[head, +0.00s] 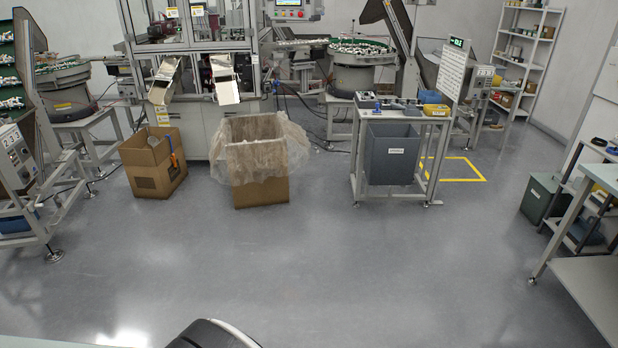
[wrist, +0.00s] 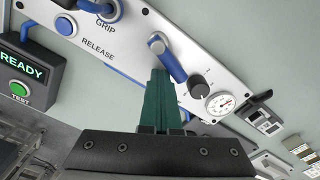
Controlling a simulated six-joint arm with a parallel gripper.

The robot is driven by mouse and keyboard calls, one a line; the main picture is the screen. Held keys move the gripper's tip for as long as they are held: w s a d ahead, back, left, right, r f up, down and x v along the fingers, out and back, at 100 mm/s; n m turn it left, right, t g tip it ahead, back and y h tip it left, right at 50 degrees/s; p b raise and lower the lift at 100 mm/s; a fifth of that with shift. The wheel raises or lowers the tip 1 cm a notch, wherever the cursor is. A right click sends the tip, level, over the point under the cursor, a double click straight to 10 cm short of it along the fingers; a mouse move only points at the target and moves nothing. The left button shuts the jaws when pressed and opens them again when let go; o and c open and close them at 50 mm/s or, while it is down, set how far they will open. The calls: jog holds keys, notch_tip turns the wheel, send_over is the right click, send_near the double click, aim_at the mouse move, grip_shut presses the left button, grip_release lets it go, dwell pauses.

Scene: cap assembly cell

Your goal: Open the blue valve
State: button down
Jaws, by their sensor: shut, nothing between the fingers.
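The blue valve (wrist: 171,62) shows in the wrist view as a blue lever on a round metal hub, mounted on a pale panel (wrist: 135,57). Its lever slants from the hub at upper left down to the right. My gripper (wrist: 160,74) is shut and empty, its dark green fingers pointing up at the valve. The fingertips are just below the hub, close along the lower-left side of the lever. I cannot tell whether they touch it. I cannot make out the valve or my gripper in the head view.
A box reading READY with a green button (wrist: 19,89) sits left. In the head view, cardboard boxes (head: 152,165) stand beyond open floor (head: 330,260).

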jog(key=shift+s+a, duration=0.35)
dwell(0.3)
jog(key=shift+w+a, duration=0.15)
jog(key=shift+w, duration=0.05)
jog(key=shift+r, duration=0.4)
notch_tip(320, 180, up, 6)
jog(key=shift+r, duration=0.15)
